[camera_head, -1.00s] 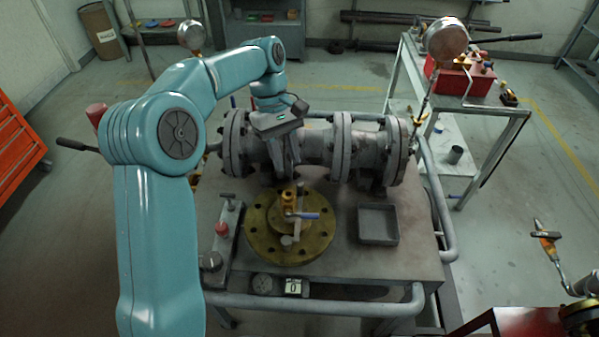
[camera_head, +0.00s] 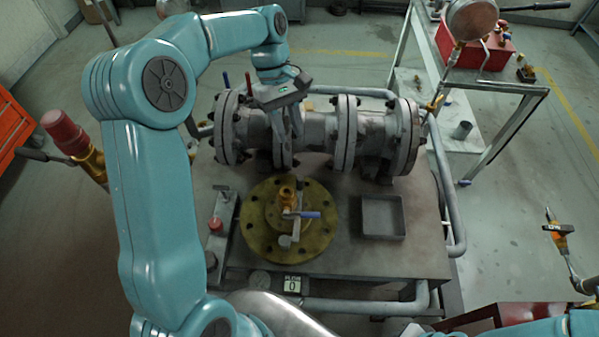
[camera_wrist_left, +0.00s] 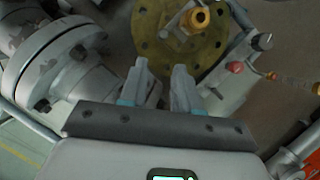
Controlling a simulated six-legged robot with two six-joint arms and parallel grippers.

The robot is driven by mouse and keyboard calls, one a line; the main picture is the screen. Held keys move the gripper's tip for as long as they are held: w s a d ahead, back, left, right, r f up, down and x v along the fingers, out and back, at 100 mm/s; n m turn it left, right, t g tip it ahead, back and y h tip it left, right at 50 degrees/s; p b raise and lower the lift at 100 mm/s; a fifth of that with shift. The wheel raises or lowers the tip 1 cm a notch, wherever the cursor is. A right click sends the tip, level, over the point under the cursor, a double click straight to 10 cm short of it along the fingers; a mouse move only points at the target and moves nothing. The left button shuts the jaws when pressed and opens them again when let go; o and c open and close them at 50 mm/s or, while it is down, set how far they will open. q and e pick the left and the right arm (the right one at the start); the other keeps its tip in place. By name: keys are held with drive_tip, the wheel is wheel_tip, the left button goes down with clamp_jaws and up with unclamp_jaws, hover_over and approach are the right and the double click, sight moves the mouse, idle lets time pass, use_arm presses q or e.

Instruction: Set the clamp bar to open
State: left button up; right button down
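A brass round flange (camera_head: 262,247) lies on the cart top, carrying a brass fitting (camera_head: 286,193), a blue-handled lever (camera_head: 305,214) and a short grey bar (camera_head: 287,240). Left of it is a flat grey bar assembly (camera_head: 219,238) with a red knob (camera_head: 215,224). I cannot tell which bar is the clamp bar. My left gripper (camera_head: 281,150) is at the grey flanged valve body (camera_head: 318,132), behind the flange. In the left wrist view its fingers (camera_wrist_left: 160,68) are apart with nothing between them; the flange (camera_wrist_left: 150,30) lies beyond. My right gripper is not in view.
An empty grey tray (camera_head: 383,217) sits right of the flange on the cart. A small counter (camera_head: 292,284) is at the front edge. Pipe rails (camera_head: 449,195) border the cart. A side table with a red box (camera_head: 474,47) stands back right.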

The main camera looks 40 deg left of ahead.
use_arm(q)
hover_over(300, 177)
drive_tip(key=a, duration=0.2)
wheel_tip(300, 177, down, 5)
drive_tip(key=x, duration=0.4)
drive_tip(key=w+p+x, duration=0.1)
drive_tip(key=x, duration=0.1)
drive_tip(key=shift+a+f, duration=0.1)
drive_tip(key=shift+f, duration=0.15)
drive_tip(key=shift+s+f, duration=0.2)
drive_tip(key=shift+f, duration=0.15)
drive_tip(key=shift+w+f, duration=0.25)
drive_tip(key=shift+s+r, duration=0.1)
clamp_jaws()
